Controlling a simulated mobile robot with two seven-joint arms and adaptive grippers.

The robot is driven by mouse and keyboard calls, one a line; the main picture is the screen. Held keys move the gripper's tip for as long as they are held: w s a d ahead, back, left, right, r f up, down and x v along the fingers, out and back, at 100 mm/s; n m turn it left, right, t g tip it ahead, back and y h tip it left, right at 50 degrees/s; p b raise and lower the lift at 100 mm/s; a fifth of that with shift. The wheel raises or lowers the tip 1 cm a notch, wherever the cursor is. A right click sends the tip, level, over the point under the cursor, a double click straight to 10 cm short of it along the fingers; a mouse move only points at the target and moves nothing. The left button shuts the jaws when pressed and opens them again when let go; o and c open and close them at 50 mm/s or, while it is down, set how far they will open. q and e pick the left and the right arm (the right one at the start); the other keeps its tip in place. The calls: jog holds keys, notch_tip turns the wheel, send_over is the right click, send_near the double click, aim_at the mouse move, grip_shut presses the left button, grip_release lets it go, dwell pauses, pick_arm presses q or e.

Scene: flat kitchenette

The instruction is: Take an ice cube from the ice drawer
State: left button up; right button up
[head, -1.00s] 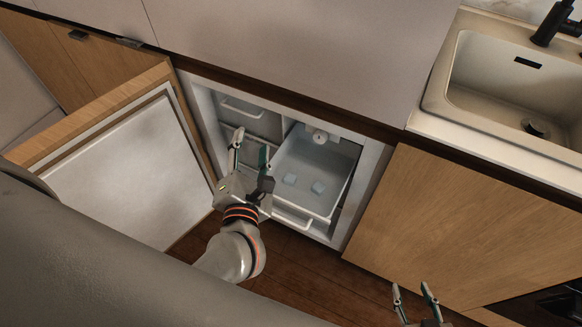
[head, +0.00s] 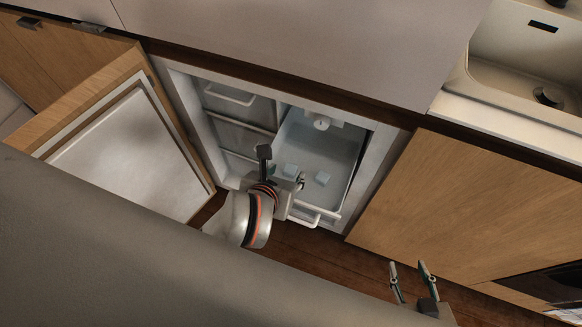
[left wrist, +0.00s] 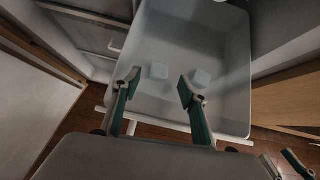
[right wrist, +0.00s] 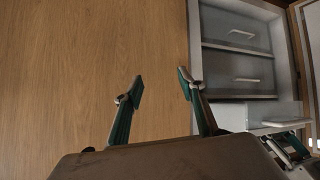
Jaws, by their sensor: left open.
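The ice drawer (head: 335,143) is a white open bin, pulled out inside the small freezer. Two pale ice cubes lie apart on its floor, a left cube (head: 291,170) and a right cube (head: 322,178). In the left wrist view they show as a left cube (left wrist: 159,71) and a right cube (left wrist: 202,77). My left gripper (head: 284,176) is open and empty at the drawer's front left, with its fingers pointing in toward the cubes; its fingertips (left wrist: 157,82) also show in the left wrist view. My right gripper (head: 410,267) is open and empty, away from the drawer.
The freezer door (head: 133,150) stands open at the left. Closed freezer drawers (head: 232,125) with handles are left of the ice drawer. A white dispenser knob (head: 321,123) hangs over the drawer's back. A wooden cabinet front (head: 470,205) is at the right, below the sink (head: 515,75).

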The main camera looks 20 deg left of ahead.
aim_at(289, 170)
pick_arm(q)
jog(key=x, duration=0.3)
jog(key=shift+w+f+b, duration=0.15)
jog(key=shift+f+b, duration=0.25)
jog(key=shift+f, duration=0.05)
jog(key=shift+w+f, duration=0.25)
jog(key=shift+w, duration=0.15)
jog(key=shift+a, duration=0.1)
jog(key=c, duration=1)
jog(key=shift+o, duration=0.2)
jog(key=shift+r, duration=0.15)
